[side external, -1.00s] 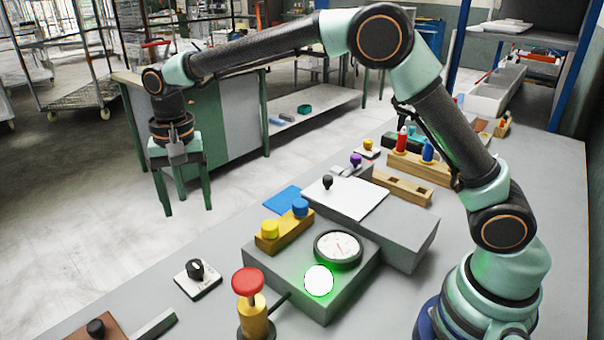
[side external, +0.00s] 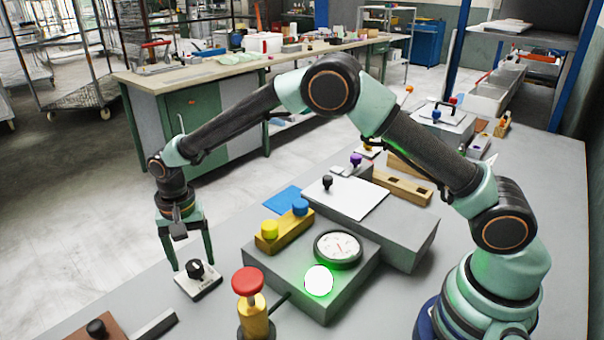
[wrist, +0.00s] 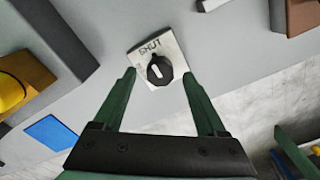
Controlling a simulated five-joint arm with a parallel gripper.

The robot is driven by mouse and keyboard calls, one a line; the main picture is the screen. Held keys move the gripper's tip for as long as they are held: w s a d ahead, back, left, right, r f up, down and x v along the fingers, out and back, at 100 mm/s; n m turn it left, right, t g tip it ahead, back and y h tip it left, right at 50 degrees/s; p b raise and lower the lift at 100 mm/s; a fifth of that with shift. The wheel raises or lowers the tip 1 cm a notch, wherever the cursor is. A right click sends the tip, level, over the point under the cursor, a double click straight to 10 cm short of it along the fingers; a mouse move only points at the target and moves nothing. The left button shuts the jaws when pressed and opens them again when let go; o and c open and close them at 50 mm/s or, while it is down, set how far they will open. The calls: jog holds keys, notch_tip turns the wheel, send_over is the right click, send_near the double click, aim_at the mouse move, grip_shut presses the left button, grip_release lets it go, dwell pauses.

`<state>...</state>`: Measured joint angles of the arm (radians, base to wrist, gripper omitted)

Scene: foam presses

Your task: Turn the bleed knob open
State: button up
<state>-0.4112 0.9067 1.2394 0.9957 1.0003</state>
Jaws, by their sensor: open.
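The bleed knob (side external: 195,268) is a black round knob with a white pointer line on a small white plate (side external: 207,286) near the bench edge. In the wrist view the knob (wrist: 159,70) lies between and just beyond the open fingertips, with its pointer line tilted slightly off the plate's upright axis. The plate reads "SHUT" on the side away from my gripper; other lettering is not readable. My gripper (side external: 193,265) is open and points down over the knob, one green finger on each side; it also shows in the wrist view (wrist: 158,75).
A red mushroom button on a yellow post (side external: 249,283) stands to the right. Behind it are a grey box with a gauge (side external: 338,248), a glowing green-white lamp (side external: 319,280) and a yellow block with yellow and blue buttons (side external: 283,232). A brown block with a black knob (side external: 96,328) lies front left.

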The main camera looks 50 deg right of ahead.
jog(key=shift+f, duration=0.45)
grip_shut()
